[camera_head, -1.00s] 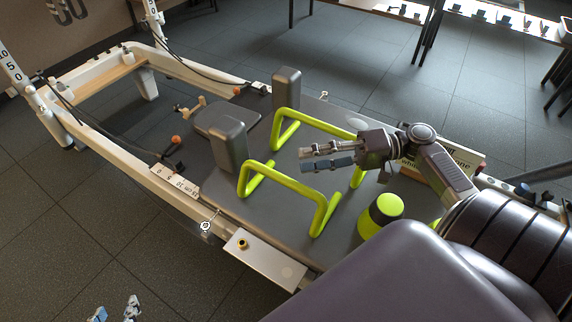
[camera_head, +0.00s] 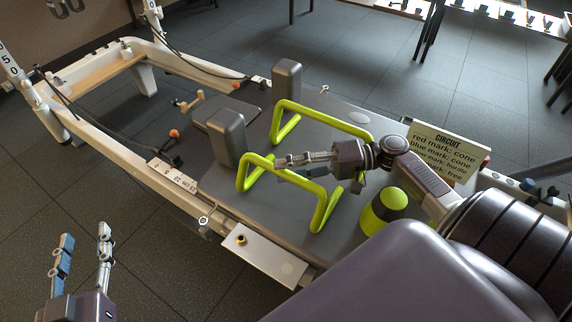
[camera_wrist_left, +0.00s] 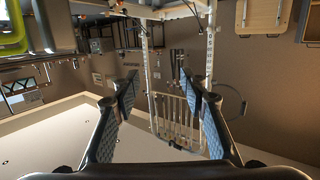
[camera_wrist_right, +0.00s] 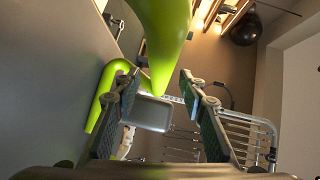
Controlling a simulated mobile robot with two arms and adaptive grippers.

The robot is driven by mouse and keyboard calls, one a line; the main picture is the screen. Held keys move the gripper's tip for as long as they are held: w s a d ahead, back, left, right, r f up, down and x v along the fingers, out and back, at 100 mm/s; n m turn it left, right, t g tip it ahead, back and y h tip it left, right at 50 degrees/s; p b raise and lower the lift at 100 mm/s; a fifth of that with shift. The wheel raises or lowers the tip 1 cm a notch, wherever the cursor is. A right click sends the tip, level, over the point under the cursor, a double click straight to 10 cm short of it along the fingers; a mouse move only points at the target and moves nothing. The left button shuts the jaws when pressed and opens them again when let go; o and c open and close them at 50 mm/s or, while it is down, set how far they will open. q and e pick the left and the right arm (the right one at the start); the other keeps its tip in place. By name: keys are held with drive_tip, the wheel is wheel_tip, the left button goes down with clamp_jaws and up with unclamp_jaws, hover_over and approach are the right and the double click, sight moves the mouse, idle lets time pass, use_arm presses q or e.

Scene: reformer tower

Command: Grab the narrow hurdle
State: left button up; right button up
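Two yellow-green hurdles stand on the grey carriage of the reformer. The nearer hurdle (camera_head: 322,209) looks like the narrower one; the farther hurdle (camera_head: 330,120) looks wider. My right gripper (camera_head: 286,169) is open at the nearer hurdle's top bar, with one finger above and one below it in the head view. In the right wrist view a green bar (camera_wrist_right: 162,35) looms close, in front of the open fingers (camera_wrist_right: 160,90); contact cannot be told. My left gripper (camera_head: 86,235) is open and empty, low at the left over the floor; its fingers (camera_wrist_left: 160,95) are spread.
A green-and-black cone (camera_head: 383,209) stands right of the nearer hurdle. Grey shoulder blocks (camera_head: 228,135) stand at its left, and a sign (camera_head: 445,150) stands behind the cone. A white frame rail (camera_head: 110,140) borders the carriage.

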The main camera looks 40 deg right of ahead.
drive_tip(key=shift+x, duration=0.9)
drive_tip(key=shift+c, duration=0.2)
clamp_jaws()
